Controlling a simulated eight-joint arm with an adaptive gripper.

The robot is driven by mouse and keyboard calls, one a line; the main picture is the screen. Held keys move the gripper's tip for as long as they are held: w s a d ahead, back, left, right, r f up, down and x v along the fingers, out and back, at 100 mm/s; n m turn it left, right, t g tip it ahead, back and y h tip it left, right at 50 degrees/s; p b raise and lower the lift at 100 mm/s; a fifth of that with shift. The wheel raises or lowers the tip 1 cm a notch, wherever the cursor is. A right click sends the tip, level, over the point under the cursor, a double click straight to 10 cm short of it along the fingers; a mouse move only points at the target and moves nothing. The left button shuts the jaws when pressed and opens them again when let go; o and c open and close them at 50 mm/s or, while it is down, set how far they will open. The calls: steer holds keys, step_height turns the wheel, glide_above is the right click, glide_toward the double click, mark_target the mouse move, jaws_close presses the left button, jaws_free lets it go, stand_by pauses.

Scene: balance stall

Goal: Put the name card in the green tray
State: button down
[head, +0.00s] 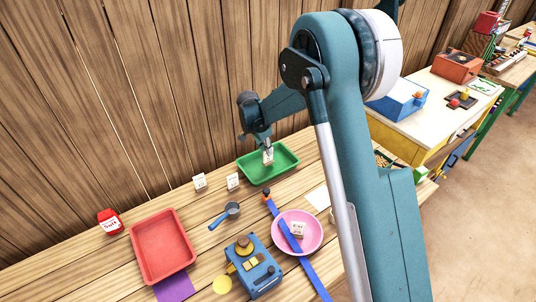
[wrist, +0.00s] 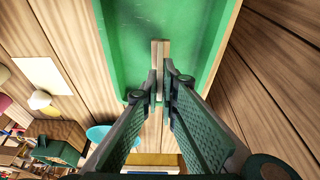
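A small pale card (head: 268,156), which I take as the name card, is upright between the fingertips of my gripper (head: 267,147). In the wrist view the card (wrist: 160,55) shows edge-on, and my gripper (wrist: 160,90) is shut on it. The green tray (head: 288,152) stands on the table by the wooden wall. The card is over the tray's inside; the wrist view shows the green tray (wrist: 120,40) under and around it. I cannot tell whether the card touches the tray floor. The card's writing is too small to read.
Two similar cards (head: 199,182) (head: 233,181) stand left of the green tray. A red salt packet (head: 109,221) is far left.

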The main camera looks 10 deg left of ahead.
steer(key=shift+f, duration=1)
steer(key=shift+f, duration=0.15)
steer(key=c, duration=2.7)
jaws_free()
steer(key=shift+o, duration=0.2)
steer(key=v, duration=1.2)
steer(key=shift+p, duration=0.3)
steer(key=shift+r, duration=0.2)
